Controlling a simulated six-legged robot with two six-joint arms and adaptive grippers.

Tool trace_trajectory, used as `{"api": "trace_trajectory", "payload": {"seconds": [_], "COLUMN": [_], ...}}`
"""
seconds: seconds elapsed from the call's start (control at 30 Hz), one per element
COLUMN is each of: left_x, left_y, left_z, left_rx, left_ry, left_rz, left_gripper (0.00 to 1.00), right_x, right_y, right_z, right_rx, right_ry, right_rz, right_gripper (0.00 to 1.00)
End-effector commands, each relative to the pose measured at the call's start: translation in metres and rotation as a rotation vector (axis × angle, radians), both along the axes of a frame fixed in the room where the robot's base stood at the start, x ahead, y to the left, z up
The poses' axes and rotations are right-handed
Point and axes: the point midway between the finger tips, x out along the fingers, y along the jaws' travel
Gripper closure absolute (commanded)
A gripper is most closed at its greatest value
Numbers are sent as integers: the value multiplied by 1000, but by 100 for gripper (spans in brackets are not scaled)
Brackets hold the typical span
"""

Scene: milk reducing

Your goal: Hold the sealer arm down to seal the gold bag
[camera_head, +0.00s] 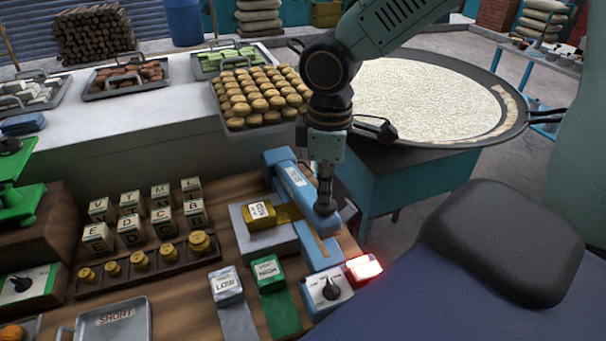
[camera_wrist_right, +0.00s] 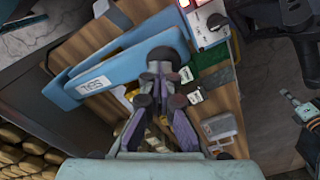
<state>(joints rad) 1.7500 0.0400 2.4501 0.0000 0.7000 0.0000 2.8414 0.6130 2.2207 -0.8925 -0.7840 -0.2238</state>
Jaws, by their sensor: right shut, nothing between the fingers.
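The blue sealer arm (camera_head: 294,184) has a white label and lies low over the sealer base (camera_head: 327,255). My right gripper (camera_head: 324,207) points straight down at the near end of this arm and appears to touch it. In the right wrist view the closed fingers (camera_wrist_right: 161,72) meet at the dark round end of the blue sealer arm (camera_wrist_right: 120,72); nothing is between them. The gold bag (camera_head: 288,213) lies on the grey plate at the sealer, its near-right part running under the arm. Its left end carries a label. My left gripper is not in view.
A red lamp (camera_head: 364,268) glows beside a dial box (camera_head: 327,291). The LOW block (camera_head: 226,285) and HIGH block (camera_head: 266,270) stand left of it. Letter cubes, brass weights and a SHORT tray (camera_head: 112,322) fill the left. A large pan (camera_head: 430,105) stands behind.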

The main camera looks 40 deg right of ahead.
Motion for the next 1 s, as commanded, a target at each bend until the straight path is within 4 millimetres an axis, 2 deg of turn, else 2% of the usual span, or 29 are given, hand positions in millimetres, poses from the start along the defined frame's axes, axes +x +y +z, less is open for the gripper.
{"api": "trace_trajectory", "payload": {"seconds": [0.7,1.0], "left_x": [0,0], "left_y": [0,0], "left_z": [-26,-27], "left_rx": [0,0], "left_ry": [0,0], "left_rz": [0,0], "left_gripper": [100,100], "right_x": [-11,-12], "right_y": [4,4], "right_z": [-30,-31], "right_rx": [1,1], "right_ry": [1,1], "right_rz": [1,0], "right_gripper": [100,100]}}
